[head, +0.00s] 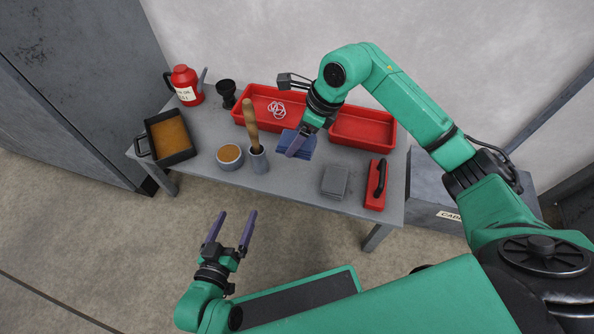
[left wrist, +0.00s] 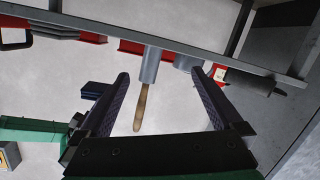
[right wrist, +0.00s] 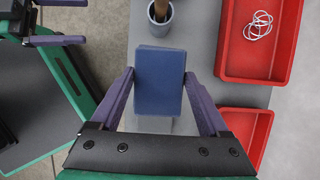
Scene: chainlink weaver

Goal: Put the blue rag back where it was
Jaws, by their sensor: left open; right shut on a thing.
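The blue rag (head: 304,146) is a folded, flat pad. My right gripper (head: 293,142) is shut on it, with a finger on each side, as the right wrist view shows (right wrist: 159,82). The rag is held above the grey table (head: 300,188), in front of the red trays. In the left wrist view, which looks upside down, the rag (left wrist: 93,90) is apart from the tabletop. My left gripper (head: 235,214) is open and empty, in front of the table's near edge.
A grey folded pad (head: 335,180) and a red block with a black handle (head: 376,184) lie to the right. A grey pot with a wooden handle (head: 257,160) stands close left of the rag. Red trays (head: 362,128) stand behind. Bare table shows between pot and grey pad.

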